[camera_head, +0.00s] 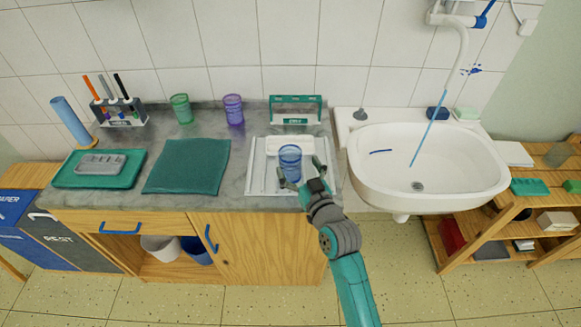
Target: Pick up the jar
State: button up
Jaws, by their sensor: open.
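A blue see-through jar (290,160) stands upright on the white draining tray (258,182) on the grey counter, left of the sink. My gripper (300,172) is at the jar, with its fingers apart, one at the jar's lower left and one at its right. I cannot tell whether either finger touches the jar. A green jar (180,110) and a purple jar (233,111) stand farther back on the counter.
A white dish lies behind the blue jar. A green-framed box (295,110) stands at the back. The white sink (385,180) is on the right with running water. A dark green mat (188,166), a green tray (68,178) and a marker holder (120,112) are to the left.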

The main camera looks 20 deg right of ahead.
aim_at(286, 146)
jog(key=shift+w+a, duration=0.2)
jog(key=shift+w, duration=2.7)
jog(key=c, duration=1.5)
